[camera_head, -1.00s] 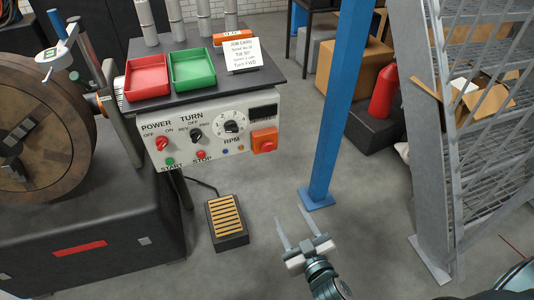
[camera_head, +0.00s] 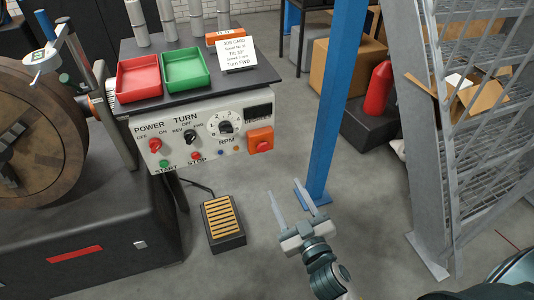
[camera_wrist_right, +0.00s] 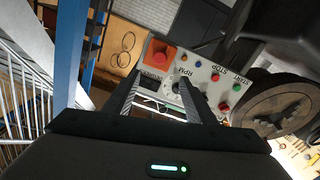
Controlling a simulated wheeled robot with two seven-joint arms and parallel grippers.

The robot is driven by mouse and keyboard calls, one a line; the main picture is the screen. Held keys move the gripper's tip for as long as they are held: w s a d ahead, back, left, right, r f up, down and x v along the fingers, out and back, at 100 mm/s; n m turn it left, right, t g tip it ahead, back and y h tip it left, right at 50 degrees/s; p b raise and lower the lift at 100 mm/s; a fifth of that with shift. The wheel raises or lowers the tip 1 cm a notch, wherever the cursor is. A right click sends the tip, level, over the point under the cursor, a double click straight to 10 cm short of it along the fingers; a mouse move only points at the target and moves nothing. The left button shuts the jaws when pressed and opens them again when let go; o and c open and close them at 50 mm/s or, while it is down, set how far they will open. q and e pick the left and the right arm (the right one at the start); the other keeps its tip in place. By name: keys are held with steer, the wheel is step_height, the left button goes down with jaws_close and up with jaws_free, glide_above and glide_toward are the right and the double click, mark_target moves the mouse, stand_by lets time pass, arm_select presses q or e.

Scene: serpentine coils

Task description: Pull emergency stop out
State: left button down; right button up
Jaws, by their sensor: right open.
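The emergency stop is a red button on an orange box (camera_head: 260,141) at the right end of the white control panel (camera_head: 200,125). In the right wrist view the red button (camera_wrist_right: 163,54) shows on its orange box, a little beyond the fingertips. My right gripper (camera_head: 284,188) is open and empty, below and to the right of the emergency stop in the head view, apart from it. In the right wrist view the two fingers (camera_wrist_right: 160,80) point toward the panel, with a gap between them. My left gripper is not in view.
A blue post (camera_head: 332,100) stands just right of the panel and close to my right gripper. A grey metal stair frame (camera_head: 425,150) is farther right. A foot pedal (camera_head: 223,222) lies on the floor. Red (camera_head: 139,78) and green (camera_head: 189,70) trays sit above the panel.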

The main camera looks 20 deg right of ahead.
mark_target(264, 149)
steer(key=w, duration=0.4)
steer(key=w+p, duration=0.1)
steer(key=w, duration=0.9)
steer(key=shift+w+a, duration=0.1)
steer(key=shift+a, duration=0.15)
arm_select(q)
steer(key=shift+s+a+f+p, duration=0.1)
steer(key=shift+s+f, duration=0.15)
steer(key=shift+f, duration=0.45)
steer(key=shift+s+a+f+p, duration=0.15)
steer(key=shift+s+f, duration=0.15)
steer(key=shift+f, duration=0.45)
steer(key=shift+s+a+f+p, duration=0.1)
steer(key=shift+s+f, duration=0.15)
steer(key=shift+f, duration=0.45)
arm_select(e)
steer(key=shift+w, duration=0.6)
jaws_close()
steer(key=shift+s, duration=0.9)
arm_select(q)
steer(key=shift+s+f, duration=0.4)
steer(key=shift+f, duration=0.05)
arm_select(e)
steer(key=shift+f, duration=0.15)
